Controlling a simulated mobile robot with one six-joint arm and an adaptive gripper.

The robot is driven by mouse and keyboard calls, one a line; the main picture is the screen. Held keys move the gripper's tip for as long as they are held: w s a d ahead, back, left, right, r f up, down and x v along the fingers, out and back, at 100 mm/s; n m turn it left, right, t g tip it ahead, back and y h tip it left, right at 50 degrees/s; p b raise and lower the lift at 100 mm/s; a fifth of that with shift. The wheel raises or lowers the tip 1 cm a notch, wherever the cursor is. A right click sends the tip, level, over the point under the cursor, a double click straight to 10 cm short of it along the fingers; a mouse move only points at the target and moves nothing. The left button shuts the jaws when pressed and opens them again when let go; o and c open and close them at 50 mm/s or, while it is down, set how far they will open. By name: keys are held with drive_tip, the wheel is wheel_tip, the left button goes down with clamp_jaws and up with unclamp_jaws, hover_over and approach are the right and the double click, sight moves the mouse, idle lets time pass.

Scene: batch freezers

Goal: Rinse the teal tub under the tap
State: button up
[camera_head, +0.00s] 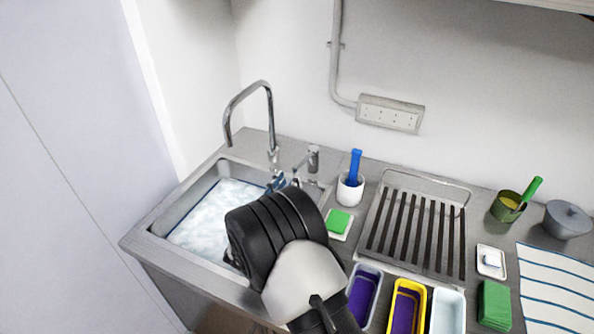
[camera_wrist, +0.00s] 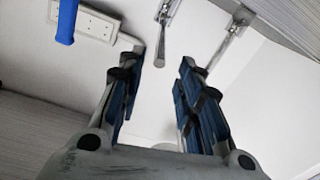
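The chrome tap (camera_head: 266,105) arches over the sink (camera_head: 160,222), which holds white foamy water. My gripper (camera_head: 277,181) is at the sink's right back side, near the tap's base. It is partly hidden by my dark wrist. In the wrist view my gripper (camera_wrist: 158,68) is open, with nothing between its blue-padded fingers. No strongly teal tub shows. A pale blue tub (camera_head: 447,312) stands at the front of the counter, right of a yellow tub (camera_head: 421,302) and a grey tub (camera_head: 376,284). My arm hides part of the sink.
A small chrome fitting (camera_head: 313,157) stands right of the tap. A white cup (camera_head: 349,192) holds a blue-handled tool. A green sponge (camera_head: 338,221) lies on a dish. The drying rack (camera_head: 415,232) is empty.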

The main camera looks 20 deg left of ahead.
sight(297, 165)
drive_tip(key=w, duration=0.2)
drive_tip(key=w+b, duration=0.1)
drive_tip(key=w, duration=0.5)
drive_tip(key=shift+d, duration=0.35)
drive_tip(key=shift+c, duration=0.3)
clamp_jaws()
